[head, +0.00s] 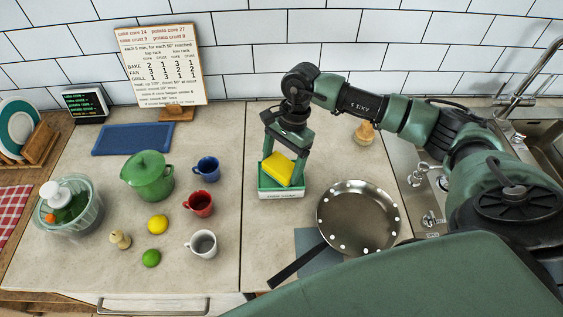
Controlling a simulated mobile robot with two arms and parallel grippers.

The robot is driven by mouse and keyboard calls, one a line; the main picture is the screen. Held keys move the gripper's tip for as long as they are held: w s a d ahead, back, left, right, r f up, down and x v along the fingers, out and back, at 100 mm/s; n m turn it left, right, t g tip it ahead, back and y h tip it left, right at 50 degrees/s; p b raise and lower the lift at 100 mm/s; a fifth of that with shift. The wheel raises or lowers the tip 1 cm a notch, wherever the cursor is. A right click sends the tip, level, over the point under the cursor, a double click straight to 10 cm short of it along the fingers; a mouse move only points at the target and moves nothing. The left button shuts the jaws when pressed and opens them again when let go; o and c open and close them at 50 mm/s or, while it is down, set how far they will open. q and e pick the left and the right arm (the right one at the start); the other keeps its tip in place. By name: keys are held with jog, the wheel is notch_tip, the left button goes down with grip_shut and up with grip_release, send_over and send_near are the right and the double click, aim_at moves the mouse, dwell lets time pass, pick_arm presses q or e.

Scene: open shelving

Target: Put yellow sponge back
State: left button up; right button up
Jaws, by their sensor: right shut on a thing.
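The yellow sponge (278,169) is between the fingers of my right gripper (283,172), which points down and is shut on it. The sponge is tilted. It is at the opening of a small green holder (281,194) with a pale label on its front; whether it touches the holder's floor is hidden. My right arm comes in from the right side of the head view and reaches over the counter. My left gripper is not in view.
A frying pan (358,217) stands right of the holder. Red (198,204), blue (206,169) and white (203,244) mugs and a green pot (147,177) stand to the left. A wooden-handled brush (365,133) is behind the pan. The sink (540,150) is at far right.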

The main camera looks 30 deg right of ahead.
jog(key=shift+f, duration=0.3)
jog(key=o, duration=1.4)
jog(key=shift+r, duration=0.1)
jog(key=shift+o, duration=0.2)
jog(key=shift+r+p, duration=0.45)
jog(key=shift+r, duration=0.05)
jog(key=b+v, duration=0.4)
jog(key=v, duration=0.7)
jog(key=shift+r+b, duration=0.35)
jog(key=shift+b, duration=0.05)
jog(key=shift+w+d, duration=0.1)
jog(key=shift+d, duration=0.05)
